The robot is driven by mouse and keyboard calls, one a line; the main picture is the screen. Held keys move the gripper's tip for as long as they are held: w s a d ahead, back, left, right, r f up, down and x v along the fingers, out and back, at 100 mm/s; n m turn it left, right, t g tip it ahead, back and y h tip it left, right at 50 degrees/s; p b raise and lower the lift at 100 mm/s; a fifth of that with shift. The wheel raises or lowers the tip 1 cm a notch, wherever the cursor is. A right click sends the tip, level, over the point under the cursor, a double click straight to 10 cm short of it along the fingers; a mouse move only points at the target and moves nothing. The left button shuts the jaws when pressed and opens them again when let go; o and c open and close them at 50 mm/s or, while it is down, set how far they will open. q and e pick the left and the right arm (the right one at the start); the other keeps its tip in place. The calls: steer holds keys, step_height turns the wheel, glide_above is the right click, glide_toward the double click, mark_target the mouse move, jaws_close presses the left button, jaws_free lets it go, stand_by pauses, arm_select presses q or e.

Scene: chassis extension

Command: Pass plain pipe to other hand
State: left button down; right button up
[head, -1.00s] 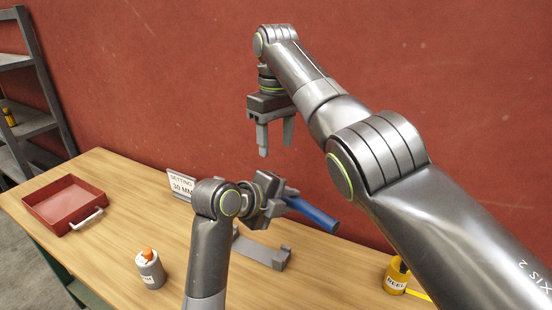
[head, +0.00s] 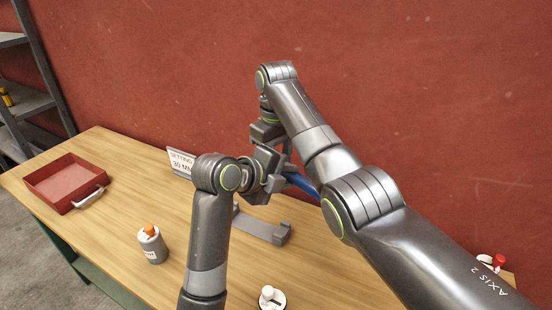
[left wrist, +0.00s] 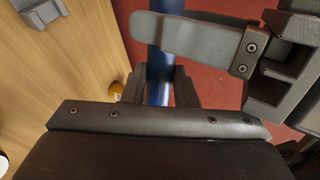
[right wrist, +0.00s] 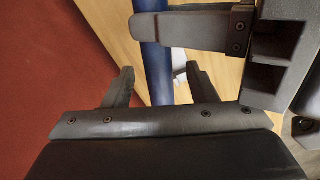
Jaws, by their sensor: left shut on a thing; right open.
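The plain pipe is a blue tube (head: 300,183), largely hidden behind my right arm in the head view. My left gripper (head: 272,182) is shut on it, with a finger on each side of the pipe in the left wrist view (left wrist: 159,92). My right gripper (head: 277,146) is open, directly above and close to the left one. A finger of the other gripper crosses the pipe at the top of each wrist view.
A grey bracket (head: 263,231) lies on the wooden table below the grippers. A "SETTING 30 MM" sign (head: 181,162) stands behind. A red tray (head: 65,186), grey canister (head: 152,247) and white-topped item (head: 270,297) stand around. A red wall (head: 440,110) is behind.

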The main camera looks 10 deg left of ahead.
steer(key=c, duration=1.1)
arm_select(q)
steer(key=c, duration=1.1)
jaws_free()
arm_select(e)
jaws_close()
